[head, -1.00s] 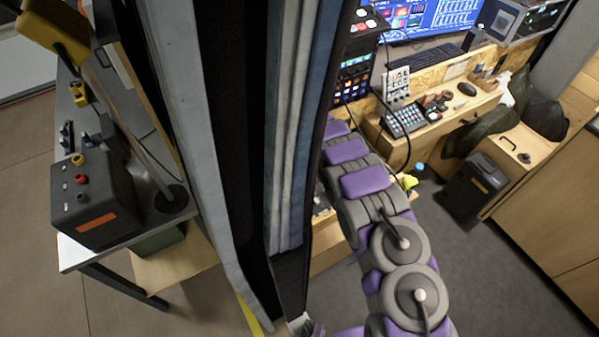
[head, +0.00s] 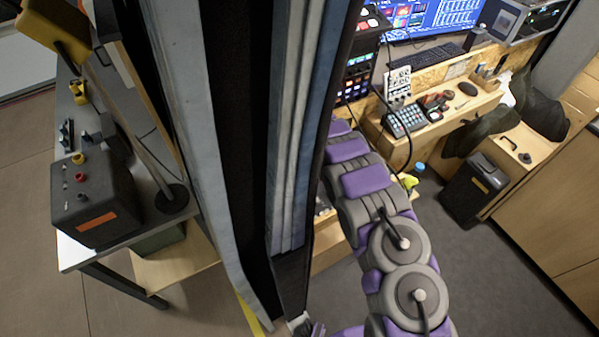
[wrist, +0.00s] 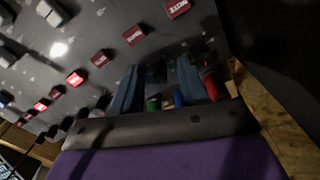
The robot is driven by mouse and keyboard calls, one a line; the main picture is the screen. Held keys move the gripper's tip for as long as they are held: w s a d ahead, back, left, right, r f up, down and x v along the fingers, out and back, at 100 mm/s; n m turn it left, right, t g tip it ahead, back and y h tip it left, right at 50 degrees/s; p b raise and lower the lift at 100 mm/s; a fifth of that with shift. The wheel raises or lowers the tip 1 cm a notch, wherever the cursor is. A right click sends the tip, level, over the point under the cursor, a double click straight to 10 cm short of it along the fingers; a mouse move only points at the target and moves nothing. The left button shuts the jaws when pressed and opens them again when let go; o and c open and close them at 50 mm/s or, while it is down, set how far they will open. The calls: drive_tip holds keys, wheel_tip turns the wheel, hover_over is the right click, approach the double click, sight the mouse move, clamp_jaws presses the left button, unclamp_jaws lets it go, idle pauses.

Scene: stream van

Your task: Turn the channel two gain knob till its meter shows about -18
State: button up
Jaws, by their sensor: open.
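In the wrist view a dark mixer panel (wrist: 105,35) fills the upper left, with a row of red buttons, some lit, and grey caps. My gripper (wrist: 158,88) is over the panel's lower right part, its two dark blue fingers apart. A green knob (wrist: 153,104) and a blue knob (wrist: 179,99) show at the gap between them. A red knob (wrist: 210,84) is just right of the right finger. I cannot tell which knob is channel two gain, or whether a finger touches one. No meter is readable. In the head view my gripper is hidden.
A grey table (head: 75,248) is at left. Carpet at lower right is clear.

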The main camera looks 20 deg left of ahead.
drive_tip(key=shift+d+r, duration=0.1)
drive_tip(key=shift+r, duration=0.05)
drive_tip(key=shift+r+p, duration=0.6)
drive_tip(key=shift+r, duration=2.9)
drive_tip(key=shift+w, duration=0.1)
